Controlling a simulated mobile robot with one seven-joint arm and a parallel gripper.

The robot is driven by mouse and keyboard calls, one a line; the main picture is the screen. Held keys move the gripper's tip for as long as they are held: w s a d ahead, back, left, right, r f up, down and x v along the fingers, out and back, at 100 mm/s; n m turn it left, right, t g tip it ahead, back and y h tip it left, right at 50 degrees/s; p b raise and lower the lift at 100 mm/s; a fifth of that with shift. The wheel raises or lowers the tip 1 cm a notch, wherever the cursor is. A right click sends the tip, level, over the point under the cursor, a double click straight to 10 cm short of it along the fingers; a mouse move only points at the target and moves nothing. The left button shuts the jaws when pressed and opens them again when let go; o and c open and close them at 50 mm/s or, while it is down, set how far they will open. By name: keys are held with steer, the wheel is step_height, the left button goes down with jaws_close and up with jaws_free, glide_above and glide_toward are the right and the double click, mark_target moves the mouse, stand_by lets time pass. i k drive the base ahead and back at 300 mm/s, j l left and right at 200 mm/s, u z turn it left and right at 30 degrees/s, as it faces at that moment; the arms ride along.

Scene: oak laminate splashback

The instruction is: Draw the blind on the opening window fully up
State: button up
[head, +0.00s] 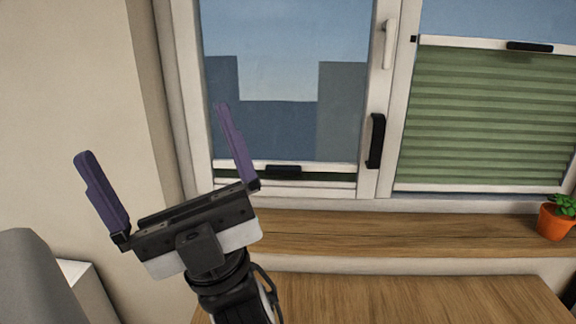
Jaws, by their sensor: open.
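The left window (285,75) has a mostly bare pane. Its green blind (312,177) is bunched into a thin strip at the bottom of the pane. The blind's white rail (330,168) lies just above the strip and carries a small black grip tab (284,170). A white window handle (388,45) is on the upright frame right of this pane. My gripper (152,130) is open and empty, with purple fingers spread. Its right finger overlaps the left pane in view, left of the tab; I see no contact with the blind.
The right window has a green pleated blind (485,120) over most of its pane, with a black tab (530,47) on its top rail. A black upright bar (376,140) is on the middle frame. An orange plant pot (556,221) stands on the wooden sill (420,232).

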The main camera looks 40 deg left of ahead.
mark_target(272, 168)
steer(key=l+u, duration=0.1)
steer(key=u, duration=0.35)
steer(key=k+l+u, duration=0.1)
steer(key=u, duration=0.3)
steer(key=k+u, duration=0.1)
steer(key=u, duration=0.35)
steer(key=k+l+u, duration=0.1)
steer(key=u, duration=0.3)
